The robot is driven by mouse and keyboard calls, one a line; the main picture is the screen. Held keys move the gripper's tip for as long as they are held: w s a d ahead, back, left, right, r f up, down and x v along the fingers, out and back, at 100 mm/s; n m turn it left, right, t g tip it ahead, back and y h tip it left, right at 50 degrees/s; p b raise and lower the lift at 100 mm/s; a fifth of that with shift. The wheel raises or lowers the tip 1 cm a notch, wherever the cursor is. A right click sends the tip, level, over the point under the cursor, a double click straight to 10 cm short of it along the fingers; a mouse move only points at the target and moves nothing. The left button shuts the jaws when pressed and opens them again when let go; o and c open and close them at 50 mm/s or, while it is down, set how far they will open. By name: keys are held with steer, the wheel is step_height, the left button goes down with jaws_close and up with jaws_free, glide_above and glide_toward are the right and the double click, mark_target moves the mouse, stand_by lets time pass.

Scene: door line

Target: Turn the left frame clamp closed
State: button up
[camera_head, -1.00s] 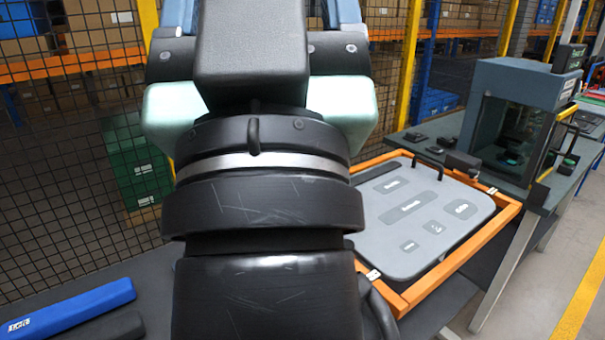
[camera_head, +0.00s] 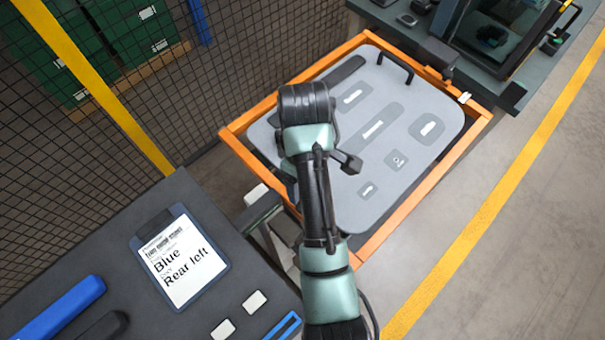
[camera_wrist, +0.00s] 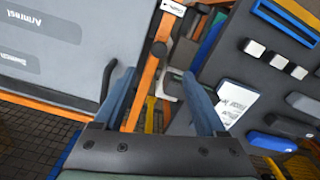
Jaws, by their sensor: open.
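The orange frame (camera_head: 235,150) holds a grey door panel (camera_head: 400,180) with several dark labelled patches and a black handle. In the head view, my arm hides my gripper and part of the frame's left side.
A dark bench (camera_head: 110,250) at lower left bears a clipboard (camera_head: 181,258) reading "Blue Rear left", a blue bar (camera_head: 62,308) and white blocks (camera_head: 254,301). A dark block (camera_head: 438,56) sits at the frame's far edge. A mesh fence (camera_head: 250,60) stands behind; floor is clear at right.

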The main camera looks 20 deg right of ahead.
step_height(320, 180, down, 12)
steer(key=shift+f+b, duration=0.2)
steer(key=shift+b, duration=0.25)
jaws_close()
stand_by(1.4)
